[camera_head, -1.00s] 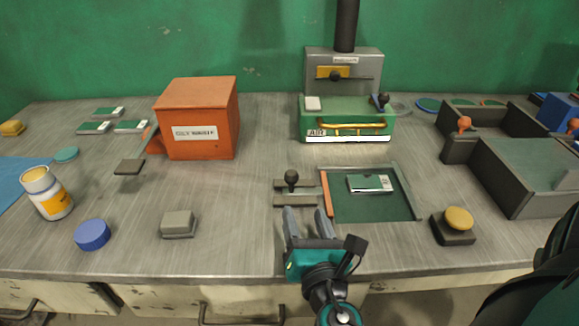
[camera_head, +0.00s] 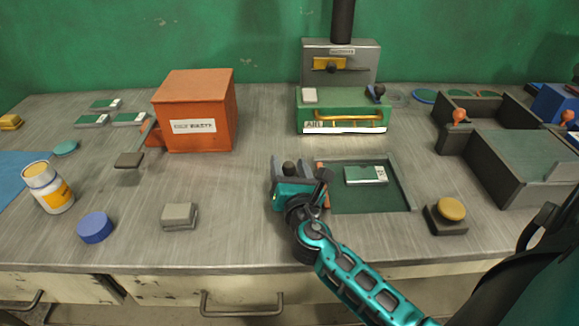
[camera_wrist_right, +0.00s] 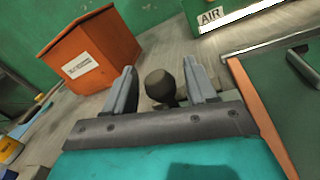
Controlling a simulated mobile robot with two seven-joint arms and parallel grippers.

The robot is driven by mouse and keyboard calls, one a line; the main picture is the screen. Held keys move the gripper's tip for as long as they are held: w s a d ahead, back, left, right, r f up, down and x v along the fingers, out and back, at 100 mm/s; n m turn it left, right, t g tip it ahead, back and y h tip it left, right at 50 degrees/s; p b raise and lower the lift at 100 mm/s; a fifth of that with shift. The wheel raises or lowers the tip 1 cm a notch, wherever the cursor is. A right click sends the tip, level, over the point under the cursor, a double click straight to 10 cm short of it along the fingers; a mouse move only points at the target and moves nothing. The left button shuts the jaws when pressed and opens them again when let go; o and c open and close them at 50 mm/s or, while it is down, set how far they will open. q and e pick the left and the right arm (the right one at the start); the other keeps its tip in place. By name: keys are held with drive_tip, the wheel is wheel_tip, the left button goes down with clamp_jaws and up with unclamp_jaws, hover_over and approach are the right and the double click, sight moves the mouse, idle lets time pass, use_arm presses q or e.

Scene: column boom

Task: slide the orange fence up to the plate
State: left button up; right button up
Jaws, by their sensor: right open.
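The orange fence (camera_wrist_right: 258,112) is a thin upright strip along the left edge of the dark green recess; in the head view (camera_head: 322,180) my gripper hides most of it. The plate (camera_head: 366,175) is a green and white piece lying in the recess, apart from the fence. A black ball knob (camera_head: 288,167) stands left of the fence. My right gripper (camera_head: 290,172) is open, with a finger on either side of the knob; the wrist view shows the knob (camera_wrist_right: 160,86) between the fingers (camera_wrist_right: 162,88), with gaps at both sides. My left gripper is out of view.
An orange box (camera_head: 197,110) stands at the back left. A green unit with a yellow handle (camera_head: 342,112) is behind the recess. A yellow button on a dark base (camera_head: 450,210) and grey bins (camera_head: 525,165) are at the right. A grey block (camera_head: 179,216) lies left of my arm.

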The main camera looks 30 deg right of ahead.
clamp_jaws()
idle(0.5)
